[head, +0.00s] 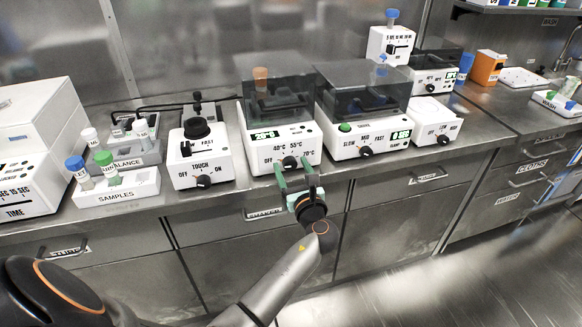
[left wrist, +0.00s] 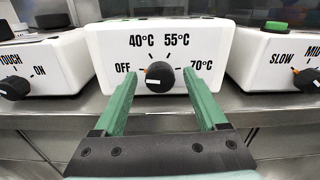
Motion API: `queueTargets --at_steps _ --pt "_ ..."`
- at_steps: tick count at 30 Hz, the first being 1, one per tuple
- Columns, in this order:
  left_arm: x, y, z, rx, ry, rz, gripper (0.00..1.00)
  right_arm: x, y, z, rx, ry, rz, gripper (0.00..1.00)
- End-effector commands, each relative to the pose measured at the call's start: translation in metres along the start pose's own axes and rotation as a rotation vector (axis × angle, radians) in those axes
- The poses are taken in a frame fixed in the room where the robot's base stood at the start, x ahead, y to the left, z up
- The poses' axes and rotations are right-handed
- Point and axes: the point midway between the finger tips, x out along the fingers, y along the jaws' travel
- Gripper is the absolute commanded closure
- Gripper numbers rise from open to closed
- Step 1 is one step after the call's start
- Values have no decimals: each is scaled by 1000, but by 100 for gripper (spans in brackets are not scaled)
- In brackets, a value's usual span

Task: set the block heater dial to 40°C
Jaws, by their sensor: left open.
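The block heater (head: 262,150) is a white box with a dark clear lid and a small lit green display. Its front is marked OFF, 40°C, 55°C and 70°C, and shows large in the left wrist view (left wrist: 110,52). My right gripper is out of view.
The touch mixer (head: 199,165) stands left of the heater, and a white device with SLOW, MID and FAST marks (head: 368,140) stands close on its right. A samples rack (head: 118,190) with capped tubes is farther left. The counter's front edge runs below the heater.

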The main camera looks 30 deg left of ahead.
Motion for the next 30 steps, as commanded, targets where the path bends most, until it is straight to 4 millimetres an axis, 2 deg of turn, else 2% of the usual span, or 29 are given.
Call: queueTargets --at_steps 4,23,30 --pt "0 0 0 0 0 0 27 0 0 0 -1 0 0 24" --pt "0 0 0 -1 0 0 98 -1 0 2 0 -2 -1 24" --pt "0 0 1 2 0 0 100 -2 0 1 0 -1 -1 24"
